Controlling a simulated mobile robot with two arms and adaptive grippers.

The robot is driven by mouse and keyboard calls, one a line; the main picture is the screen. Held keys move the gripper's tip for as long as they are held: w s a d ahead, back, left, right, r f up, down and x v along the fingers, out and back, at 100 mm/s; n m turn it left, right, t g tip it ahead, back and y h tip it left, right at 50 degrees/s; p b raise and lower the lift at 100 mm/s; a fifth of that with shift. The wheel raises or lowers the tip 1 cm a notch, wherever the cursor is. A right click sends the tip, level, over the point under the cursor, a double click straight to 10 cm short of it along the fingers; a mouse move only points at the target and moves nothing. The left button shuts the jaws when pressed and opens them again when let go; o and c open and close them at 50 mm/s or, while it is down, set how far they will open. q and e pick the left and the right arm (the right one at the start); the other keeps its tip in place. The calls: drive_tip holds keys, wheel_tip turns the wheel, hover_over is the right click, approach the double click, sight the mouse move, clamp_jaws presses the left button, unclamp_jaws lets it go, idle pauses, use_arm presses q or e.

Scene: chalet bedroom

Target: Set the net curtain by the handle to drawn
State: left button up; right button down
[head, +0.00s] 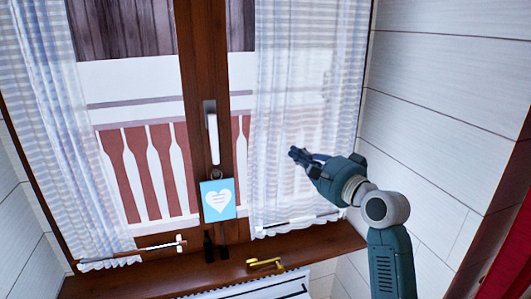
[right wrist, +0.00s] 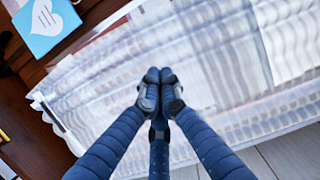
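A sheer white net curtain (head: 283,95) hangs over the right window pane, beside the upright white window handle (head: 212,138); it also shows in the right wrist view (right wrist: 225,95). Another striped net curtain (head: 62,150) hangs at the left side of the window. My right gripper (head: 296,155) is in front of the right curtain. In the right wrist view its three fingers converge with their tips together (right wrist: 160,77), and the curtain lies behind them. No cloth is clearly seen pinched between the tips. My left gripper is not in view.
A blue card with a white heart (head: 218,199) hangs below the window handle. A brass handle-like object (head: 265,263) is on the wooden sill (head: 150,277). A thin rod with a white end (head: 160,246) crosses the lower left window. A white plank wall (head: 440,110) stands at right.

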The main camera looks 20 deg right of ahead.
sight(252, 142)
drive_tip(key=w+a+p, duration=0.1)
drive_tip(key=w+a, duration=0.1)
drive_tip(key=w, duration=0.1)
drive_tip(key=w+a+p, duration=0.1)
drive_tip(key=w+a, duration=0.1)
drive_tip(key=w+a+p, duration=0.1)
drive_tip(key=w+a, duration=0.1)
drive_tip(key=w, duration=0.1)
drive_tip(key=shift+w+a+p, duration=0.35)
drive_tip(key=shift+p, duration=0.05)
drive_tip(key=a+p, duration=0.2)
drive_tip(key=a, duration=0.1)
drive_tip(key=shift+r, duration=0.15)
drive_tip(key=shift+d, duration=0.1)
